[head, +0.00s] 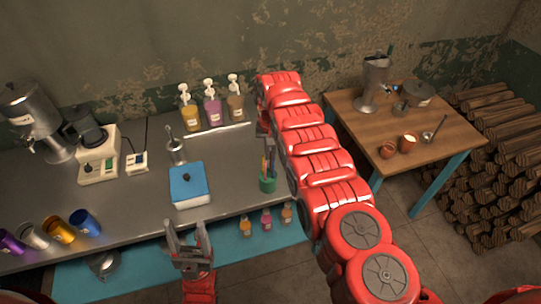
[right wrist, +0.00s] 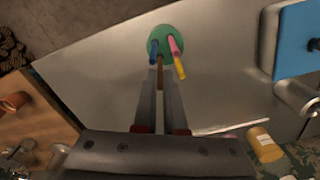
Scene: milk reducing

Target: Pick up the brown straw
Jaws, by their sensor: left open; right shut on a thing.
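A green cup (head: 268,184) holding several straws stands near the front edge of the grey counter, and it also shows in the right wrist view (right wrist: 160,31). The brown straw (right wrist: 160,68) runs from the cup up between the fingers of my right gripper (right wrist: 161,82), which is shut on it. Blue (right wrist: 153,47), pink (right wrist: 173,44) and yellow (right wrist: 180,70) straws lean beside it. In the head view my right arm partly hides the area around the cup. My left gripper (head: 188,243) is open and empty in front of the counter.
A blue-lidded box (head: 188,183) sits left of the cup. Three pump bottles (head: 212,108) stand at the back of the counter. Coloured cups (head: 60,230) lie at its left. A wooden table (head: 430,130) stands to the right. Small bottles (head: 266,219) sit on a lower shelf.

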